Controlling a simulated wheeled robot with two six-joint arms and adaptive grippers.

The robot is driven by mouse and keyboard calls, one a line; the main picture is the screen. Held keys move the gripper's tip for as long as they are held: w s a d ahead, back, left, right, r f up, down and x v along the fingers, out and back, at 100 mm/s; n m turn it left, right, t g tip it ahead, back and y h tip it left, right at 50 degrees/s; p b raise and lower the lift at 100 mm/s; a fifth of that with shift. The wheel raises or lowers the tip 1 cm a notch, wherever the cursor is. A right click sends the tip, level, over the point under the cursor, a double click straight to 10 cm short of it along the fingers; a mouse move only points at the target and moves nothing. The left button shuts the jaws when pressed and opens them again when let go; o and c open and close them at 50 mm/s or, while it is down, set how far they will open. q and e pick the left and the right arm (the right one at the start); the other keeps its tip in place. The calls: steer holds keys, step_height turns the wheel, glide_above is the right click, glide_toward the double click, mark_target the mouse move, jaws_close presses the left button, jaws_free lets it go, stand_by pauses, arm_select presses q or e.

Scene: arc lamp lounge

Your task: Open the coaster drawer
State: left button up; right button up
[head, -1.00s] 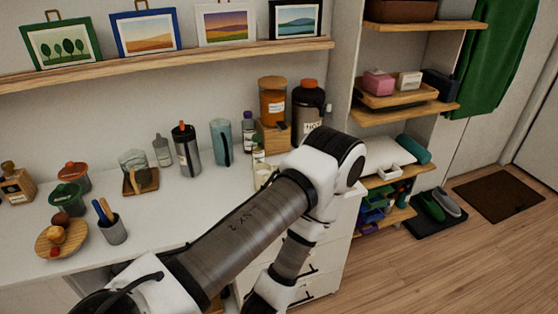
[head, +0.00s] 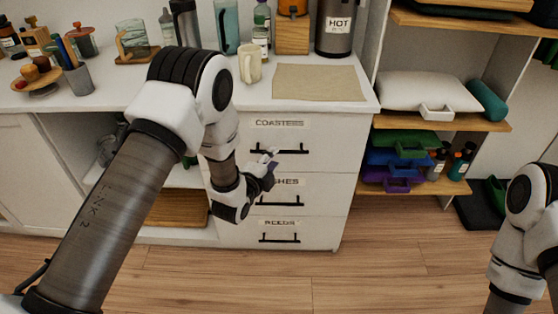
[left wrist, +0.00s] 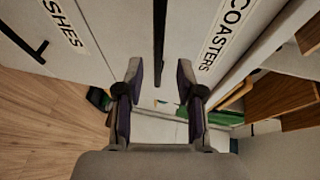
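The coaster drawer (head: 318,146) is the top one of three white drawers in the head view, labelled COASTERS, and looks shut.
Below are a drawer with a label ending in SHES (head: 325,190) and a lower drawer (head: 320,232). A beige mat (head: 318,83) and a mug (head: 250,64) stand on the counter (head: 212,92). Shelves with coloured bins (head: 400,144) are at right. The wooden floor (head: 350,285) in front is clear.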

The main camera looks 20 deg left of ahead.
arm_select(q)
steer(key=x, duration=0.4)
steer(key=shift+w+f+b, duration=0.25)
steer(key=shift+w+b, duration=0.05)
steer(key=shift+w, duration=0.05)
steer(key=shift+w+d, duration=0.1)
steer(key=shift+w, duration=0.2)
jaws_close()
steer(key=shift+s, duration=0.2)
